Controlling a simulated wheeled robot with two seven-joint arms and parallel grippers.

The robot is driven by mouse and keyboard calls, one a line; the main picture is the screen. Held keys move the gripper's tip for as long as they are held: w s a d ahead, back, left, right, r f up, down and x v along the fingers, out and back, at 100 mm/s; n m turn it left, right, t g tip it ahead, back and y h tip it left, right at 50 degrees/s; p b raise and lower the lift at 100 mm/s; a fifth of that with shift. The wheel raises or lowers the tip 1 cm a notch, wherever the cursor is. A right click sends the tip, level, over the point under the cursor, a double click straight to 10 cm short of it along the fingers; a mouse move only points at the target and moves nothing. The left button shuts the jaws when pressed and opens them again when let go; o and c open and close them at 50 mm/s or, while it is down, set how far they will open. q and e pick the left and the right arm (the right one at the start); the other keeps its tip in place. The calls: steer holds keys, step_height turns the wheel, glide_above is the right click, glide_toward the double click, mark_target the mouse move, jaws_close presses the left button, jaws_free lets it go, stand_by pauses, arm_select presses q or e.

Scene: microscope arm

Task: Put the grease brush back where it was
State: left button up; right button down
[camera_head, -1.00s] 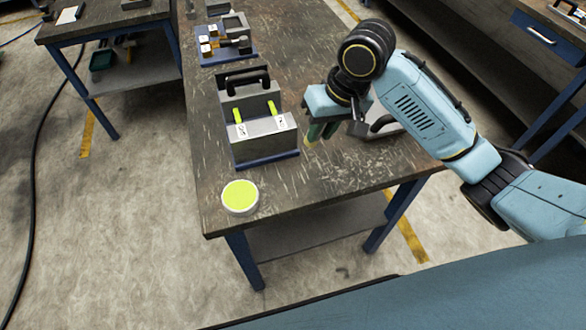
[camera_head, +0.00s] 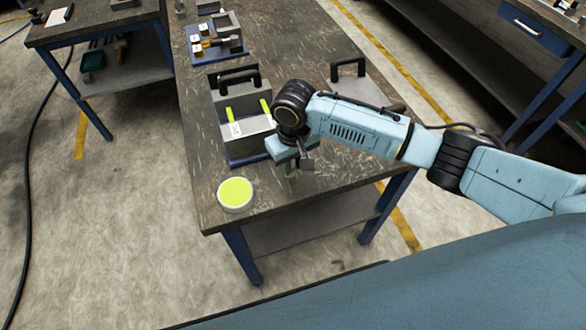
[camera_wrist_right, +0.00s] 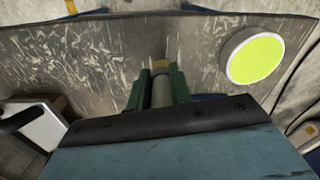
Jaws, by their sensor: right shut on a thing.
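My right gripper (camera_head: 291,172) is over the front part of the workbench, between the grey box and the bench's front edge. In the right wrist view its green fingers (camera_wrist_right: 157,88) are closed on a pale cylindrical thing with a tan tip, which looks like the grease brush (camera_wrist_right: 161,85). A round white tin with yellow-green contents or top (camera_head: 236,194) stands near the front left corner, left of the gripper. It also shows in the right wrist view (camera_wrist_right: 254,56). My left gripper is out of view.
A grey box (camera_head: 233,132) with yellow-green upright pieces and a black handle stands behind the tin, partly hidden by my wrist. Another black-handled case (camera_head: 347,85) lies behind my forearm. A blue tray (camera_head: 216,52) with small blocks is farther back.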

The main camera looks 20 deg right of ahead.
steer(key=shift+f, duration=1.3)
steer(key=shift+f, duration=0.1)
steer(key=c, duration=1.2)
jaws_free()
steer(key=shift+c, duration=0.2)
step_height(320, 180, up, 12)
steer(key=p, duration=0.1)
steer(key=shift+s, duration=0.1)
